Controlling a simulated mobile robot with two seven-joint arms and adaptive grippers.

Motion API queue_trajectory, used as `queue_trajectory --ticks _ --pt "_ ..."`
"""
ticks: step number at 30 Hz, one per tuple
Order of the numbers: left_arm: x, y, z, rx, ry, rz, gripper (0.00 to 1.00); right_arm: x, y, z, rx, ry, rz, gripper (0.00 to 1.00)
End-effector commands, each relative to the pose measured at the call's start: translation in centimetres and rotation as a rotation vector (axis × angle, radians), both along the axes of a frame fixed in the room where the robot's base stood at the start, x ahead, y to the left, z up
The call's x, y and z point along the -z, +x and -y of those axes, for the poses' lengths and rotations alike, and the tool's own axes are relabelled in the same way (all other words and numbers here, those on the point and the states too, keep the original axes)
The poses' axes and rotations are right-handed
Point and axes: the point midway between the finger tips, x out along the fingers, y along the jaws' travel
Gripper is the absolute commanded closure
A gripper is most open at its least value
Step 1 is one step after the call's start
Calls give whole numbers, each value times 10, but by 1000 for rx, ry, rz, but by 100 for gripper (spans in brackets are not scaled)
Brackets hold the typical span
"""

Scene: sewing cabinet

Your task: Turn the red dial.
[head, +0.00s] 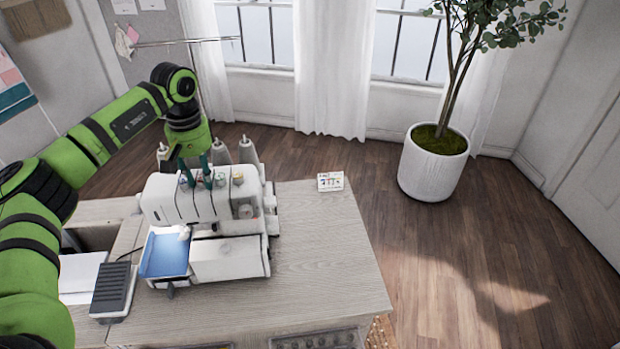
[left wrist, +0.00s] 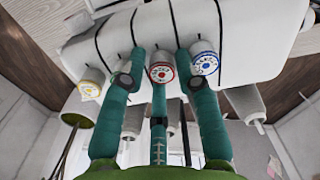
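The white sewing machine (head: 205,225) stands on the table with a row of white dials along its top. In the left wrist view the red dial (left wrist: 161,73) is in the middle, between the blue dial (left wrist: 204,64) and the yellow dial (left wrist: 90,90). My left gripper (head: 197,178) points down at the machine top. Its teal fingers are spread, with one outer fingertip on each side of the red dial and the middle finger (left wrist: 158,125) just below its edge in that view. I cannot tell whether they touch it. My right gripper is not in view.
Thread cones (head: 247,150) stand close behind the machine. A blue plate (head: 165,255) is at its front left, and a black pedal (head: 112,288) lies further left. A small card box (head: 330,181) sits at the table's back right. The table's right side (head: 330,250) is clear.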

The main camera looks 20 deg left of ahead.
Motion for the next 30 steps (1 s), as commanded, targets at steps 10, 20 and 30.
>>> queue_trajectory --ticks 10,20,30 --pt "2 0 -1 -366 1 1 66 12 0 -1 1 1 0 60" --pt "-68 1 0 -361 -2 6 66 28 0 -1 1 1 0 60" --pt "-46 27 55 -604 -149 41 66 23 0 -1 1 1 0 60"
